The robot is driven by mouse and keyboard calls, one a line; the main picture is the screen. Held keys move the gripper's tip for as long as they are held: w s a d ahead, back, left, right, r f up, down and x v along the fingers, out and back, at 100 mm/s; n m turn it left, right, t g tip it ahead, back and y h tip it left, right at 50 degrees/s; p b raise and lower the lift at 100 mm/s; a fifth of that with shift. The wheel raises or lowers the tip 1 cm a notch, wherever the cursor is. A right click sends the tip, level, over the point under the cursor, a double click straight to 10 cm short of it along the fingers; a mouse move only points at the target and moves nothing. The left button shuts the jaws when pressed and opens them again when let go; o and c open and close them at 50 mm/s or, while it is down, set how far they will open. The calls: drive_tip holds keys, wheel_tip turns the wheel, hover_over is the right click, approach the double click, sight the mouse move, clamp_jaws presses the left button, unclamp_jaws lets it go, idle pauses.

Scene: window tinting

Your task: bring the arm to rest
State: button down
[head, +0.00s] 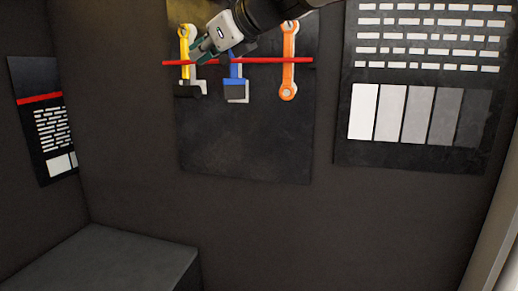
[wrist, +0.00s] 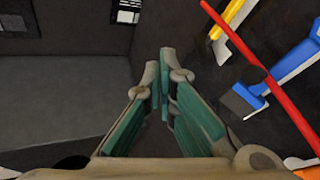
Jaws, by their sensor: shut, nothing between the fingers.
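My gripper (head: 198,50) is at the top of the head view, in front of the tool panel and close to the yellow tool. Its teal fingers are together with nothing between them. In the wrist view my gripper (wrist: 163,75) points down the room, with the tool panel to its right. My dark arm reaches in from the top edge of the head view. Whether the fingertips touch the yellow tool or the panel, I cannot tell.
The dark tool panel (head: 245,140) holds a yellow tool (head: 184,42), a blue tool (head: 235,75) and an orange wrench (head: 289,60) behind a red bar (head: 265,60). A shade chart (head: 345,150) hangs right. A dark box (head: 110,265) stands lower left. Open room lies below the panel.

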drive_tip(key=s+d+f+n+g+h+b, duration=0.1)
drive_tip(key=s+d+f+n+h, duration=0.4)
drive_tip(key=s+d+f+n, duration=0.5)
drive_tip(key=s+d+f+n+g+h+b, duration=0.1)
drive_tip(key=s+d+f+n+g+h, duration=0.1)
drive_tip(key=s+d+f+n+h, duration=0.4)
drive_tip(key=s+d+f+n, duration=0.5)
drive_tip(key=s+d+f, duration=0.7)
drive_tip(key=d+f, duration=0.4)
drive_tip(key=shift+s+d+n, duration=0.2)
drive_tip(key=shift+d+n, duration=0.1)
drive_tip(key=shift+d, duration=0.25)
